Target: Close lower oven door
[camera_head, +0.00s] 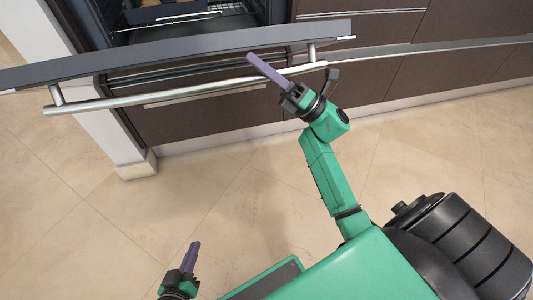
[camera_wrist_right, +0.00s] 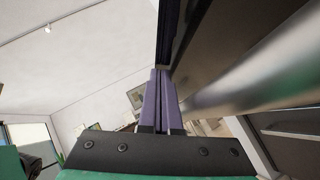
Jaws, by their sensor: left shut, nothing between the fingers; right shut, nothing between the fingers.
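The lower oven door (camera_head: 190,47) is open and tilted outward, a dark panel with a silver bar handle (camera_head: 190,93) along its outer side. The oven cavity (camera_head: 215,20) shows behind it with a rack inside. My right gripper (camera_head: 250,57) is shut and empty, its purple fingers reaching up across the handle near the door's right end. I cannot tell whether they touch it. In the right wrist view its fingers (camera_wrist_right: 157,100) are together, beside the blurred handle (camera_wrist_right: 255,75). My left gripper (camera_head: 195,245) is shut and empty, low over the floor, away from the door.
Brown cabinet drawers (camera_head: 440,75) with metal edges stand right of the oven. A white wall end (camera_head: 95,110) stands to the left. Something dark holding food (camera_head: 165,10) sits inside the oven. The tiled floor (camera_head: 190,190) before the oven is clear.

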